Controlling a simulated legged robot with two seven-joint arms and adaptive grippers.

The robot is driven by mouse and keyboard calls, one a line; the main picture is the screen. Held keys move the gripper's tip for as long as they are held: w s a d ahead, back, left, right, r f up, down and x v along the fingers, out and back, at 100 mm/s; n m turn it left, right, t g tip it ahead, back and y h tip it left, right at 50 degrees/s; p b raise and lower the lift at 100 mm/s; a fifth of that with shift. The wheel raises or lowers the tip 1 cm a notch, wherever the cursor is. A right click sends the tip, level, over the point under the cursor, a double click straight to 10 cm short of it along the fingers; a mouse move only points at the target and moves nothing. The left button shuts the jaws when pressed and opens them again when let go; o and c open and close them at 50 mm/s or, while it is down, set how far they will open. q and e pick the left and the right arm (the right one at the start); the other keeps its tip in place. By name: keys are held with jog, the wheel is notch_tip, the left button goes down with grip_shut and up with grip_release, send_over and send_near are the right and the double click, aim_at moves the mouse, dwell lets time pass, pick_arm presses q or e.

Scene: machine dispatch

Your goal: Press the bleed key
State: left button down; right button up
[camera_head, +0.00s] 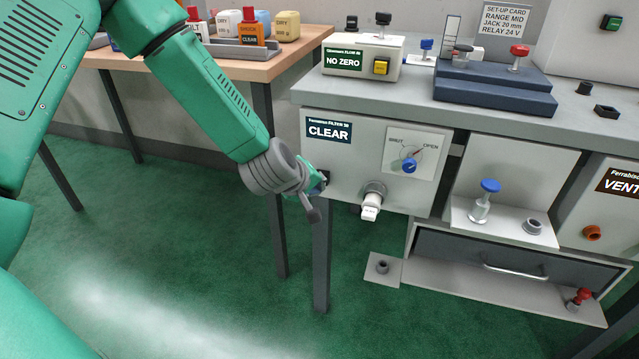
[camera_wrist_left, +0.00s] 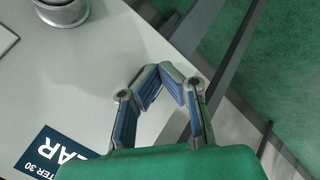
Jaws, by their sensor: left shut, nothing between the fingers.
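No key with a readable "bleed" label shows. A yellow square button (camera_head: 380,67) is on the cream box marked NO ZERO (camera_head: 347,61) on the bench; its lettering is too small to read. The grey FILTER 30 panel (camera_head: 340,170) below has a CLEAR label (camera_head: 328,130), a blue SHUT/OPEN knob (camera_head: 409,164) and a round outlet with a white piece (camera_head: 370,207). My left gripper (camera_head: 318,184) is shut and empty at the panel's lower left edge. In the wrist view its fingertips (camera_wrist_left: 172,78) meet over the panel edge; contact is unclear. My right gripper is not in view.
A dark blue stepped block (camera_head: 494,88) with knobs stands on the bench. A blue-topped plunger (camera_head: 483,201) sits on the ledge at right, above a drawer (camera_head: 485,262). A wooden table (camera_head: 230,67) with bottles stands at back left. Green floor is open below.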

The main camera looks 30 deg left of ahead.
pick_arm(q)
jog(key=shift+s+d, duration=0.15)
jog(key=shift+s, duration=0.65)
jog(key=shift+s+d, duration=0.2)
jog(key=shift+s, duration=0.6)
jog(key=shift+s+d, duration=0.2)
jog(key=shift+s, duration=0.65)
jog(key=shift+s+d, duration=0.2)
jog(key=shift+s, duration=0.6)
jog(key=s+d+f+m+g+p, duration=0.1)
jog(key=s+f+m+g+p, duration=0.1)
jog(key=s, duration=0.7)
jog(key=s+d+f+m+g+p, duration=0.1)
jog(key=s+f+m+g+p, duration=0.2)
jog(key=s, duration=0.6)
jog(key=s+d+f+m+g+p, duration=0.1)
jog(key=s+f+m+g+p, duration=0.1)
jog(key=s+f+m, duration=0.4)
jog(key=s+m+g, duration=0.1)
jog(key=s+m, duration=0.1)
jog(key=s, duration=0.2)
jog(key=shift+p, duration=0.35)
jog(key=shift+f, duration=0.1)
jog(key=shift+w, duration=0.2)
